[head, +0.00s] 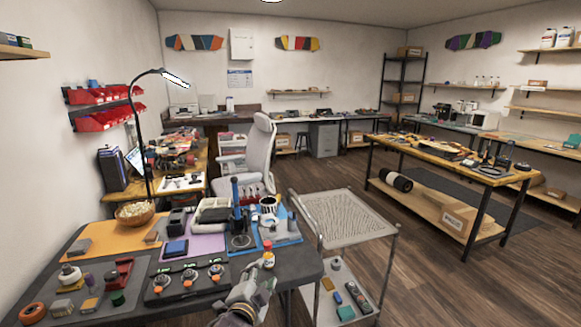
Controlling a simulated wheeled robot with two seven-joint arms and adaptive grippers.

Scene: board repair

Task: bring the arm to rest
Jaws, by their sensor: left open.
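My left gripper (262,284) comes in from the bottom centre, at the front right edge of the dark desk (285,262). It is open, and nothing shows between its fingers. A small bottle with a red cap and a yellow lower part (268,256) is just beyond the fingertips in the picture; I cannot tell whether they touch. My right gripper is not in view.
A blue mat (285,238) with tools, a charger-like block with several round dials (187,281) and a wooden bowl (134,213) crowd the desk. A grey wire-top cart (345,215) stands close on the right.

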